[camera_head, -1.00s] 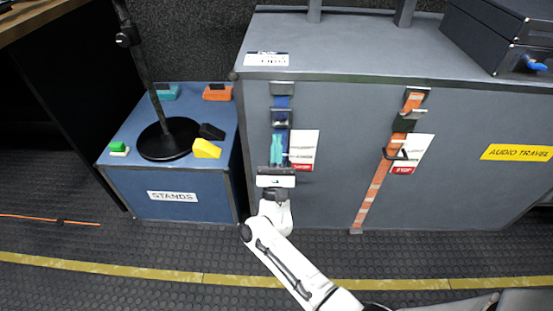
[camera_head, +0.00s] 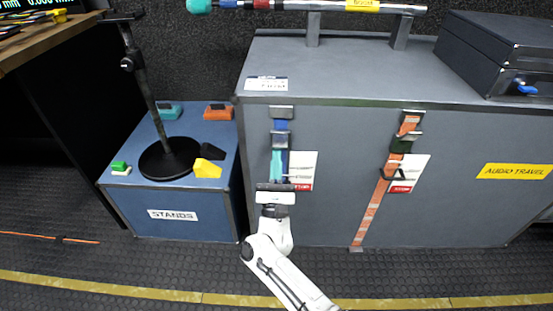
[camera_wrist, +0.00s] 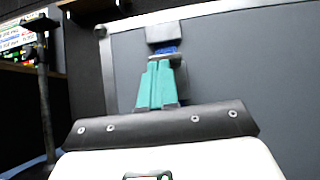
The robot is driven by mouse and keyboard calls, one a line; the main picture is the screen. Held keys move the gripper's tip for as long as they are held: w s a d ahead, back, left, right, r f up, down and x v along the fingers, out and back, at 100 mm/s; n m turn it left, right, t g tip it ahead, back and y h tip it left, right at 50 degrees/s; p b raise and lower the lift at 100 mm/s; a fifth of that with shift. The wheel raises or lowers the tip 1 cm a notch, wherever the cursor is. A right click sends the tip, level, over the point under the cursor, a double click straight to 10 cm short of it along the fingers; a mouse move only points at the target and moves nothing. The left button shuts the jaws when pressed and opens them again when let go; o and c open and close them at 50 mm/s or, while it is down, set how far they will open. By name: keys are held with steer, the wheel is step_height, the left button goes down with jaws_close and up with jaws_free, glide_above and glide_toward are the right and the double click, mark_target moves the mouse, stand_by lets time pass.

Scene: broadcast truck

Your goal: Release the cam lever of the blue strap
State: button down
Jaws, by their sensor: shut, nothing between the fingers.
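The blue strap (camera_head: 281,125) hangs down the front of the large grey case. It also shows as a short blue piece in the wrist view (camera_wrist: 167,48). Its metal cam buckle (camera_head: 281,139) sits just above my gripper; I cannot make out the lever's exact position. My gripper (camera_head: 278,152) has teal fingers that lie together, pointing up along the strap. In the wrist view the shut fingertips (camera_wrist: 160,64) reach a pale metal bar (camera_wrist: 178,57) of the buckle; I cannot tell whether they touch it.
An orange strap (camera_head: 370,205) with its own buckle runs down the case (camera_head: 450,215) to the right. A red-and-white tag (camera_head: 303,171) hangs beside my fingers. A blue stands box (camera_head: 205,221) with a black stand stands left. A dark hard case (camera_head: 490,50) sits on top.

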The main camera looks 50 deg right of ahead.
mark_target(277, 143)
steer(key=shift+a+r+g+y+p, duration=0.15)
steer(key=shift+r+g+y+p, duration=0.25)
steer(key=shift+p, duration=0.9)
step_height(277, 143, up, 6)
steer(key=g+y+p, duration=0.4)
steer(key=y+p, duration=0.1)
steer(key=p, duration=1.6)
steer(key=shift+s+f+y, duration=0.1)
steer(key=shift+y, duration=0.2)
steer(key=p, duration=0.2)
steer(key=g+y+p, duration=0.1)
steer(key=p, duration=0.1)
steer(key=shift+d+r+y+p, duration=0.2)
steer(key=shift+r+y+p, duration=0.1)
steer(key=shift+p, duration=0.1)
steer(key=shift+f+g, duration=0.3)
steer(key=shift+f, duration=0.05)
steer(key=shift+f+b, duration=0.1)
steer(key=shift+b, duration=0.2)
